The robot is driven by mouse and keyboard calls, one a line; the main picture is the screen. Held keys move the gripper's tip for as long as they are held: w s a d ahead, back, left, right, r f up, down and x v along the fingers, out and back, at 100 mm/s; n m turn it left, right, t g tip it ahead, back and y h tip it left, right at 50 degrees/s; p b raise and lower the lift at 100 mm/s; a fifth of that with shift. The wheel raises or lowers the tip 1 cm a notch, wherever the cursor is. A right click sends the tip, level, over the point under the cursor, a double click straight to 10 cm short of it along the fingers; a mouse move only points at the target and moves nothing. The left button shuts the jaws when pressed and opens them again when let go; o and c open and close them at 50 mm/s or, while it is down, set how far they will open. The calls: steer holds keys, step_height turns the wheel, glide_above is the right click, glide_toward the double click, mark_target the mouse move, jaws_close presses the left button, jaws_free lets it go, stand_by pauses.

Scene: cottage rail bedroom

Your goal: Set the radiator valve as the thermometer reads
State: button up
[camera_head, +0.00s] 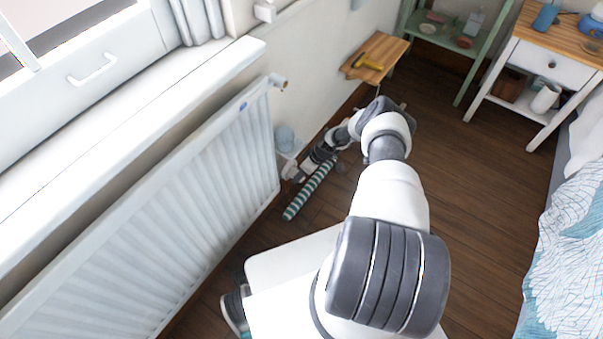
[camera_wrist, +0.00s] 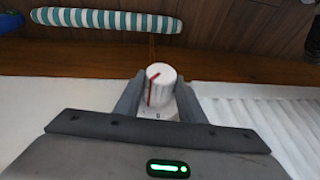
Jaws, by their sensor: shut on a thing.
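The radiator valve is a white ribbed knob (camera_wrist: 161,82) with a red line, in the middle of the wrist view. My gripper (camera_wrist: 157,98) has one finger on each side of the knob and is shut on it. The red line runs down the knob's left side and bends across its top to the right. A small dark mark shows on the white base just below; I cannot read it. In the head view my gripper (camera_head: 297,171) is low by the right end of the white radiator (camera_head: 190,190). I cannot make out a thermometer in either view.
A teal-and-white striped roll (camera_head: 309,190) lies on the floor beside my gripper. A pale blue cup-like thing (camera_head: 285,138) is by the wall above it. A wooden shelf (camera_head: 388,50) holds a yellow-handled tool. A bed (camera_head: 570,260) stands at right, with open floor between.

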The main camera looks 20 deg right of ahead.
steer(key=shift+s+a+r+t+h+p, duration=0.1)
steer(key=shift+r+t+h+p, duration=0.1)
steer(key=shift+h+p, duration=0.25)
steer(key=shift+s+a+r+t+h+p, duration=0.1)
steer(key=shift+t+h+p, duration=0.1)
steer(key=shift+h+p, duration=0.25)
steer(key=shift+a+f+n+t+h+p, duration=0.15)
steer(key=shift+a+n+t+h+p, duration=0.1)
steer(key=shift+n+t+h+p, duration=0.4)
steer(key=shift+s+a+f+t+h, duration=0.1)
steer(key=shift+f+t+h, duration=0.2)
steer(key=shift+t+h, duration=0.65)
steer(key=shift+n+t+h, duration=0.25)
steer(key=shift+t+h, duration=0.05)
steer(key=shift+h, duration=0.5)
steer(key=o, duration=1)
steer(key=shift+o, duration=0.2)
steer(key=shift+r, duration=0.1)
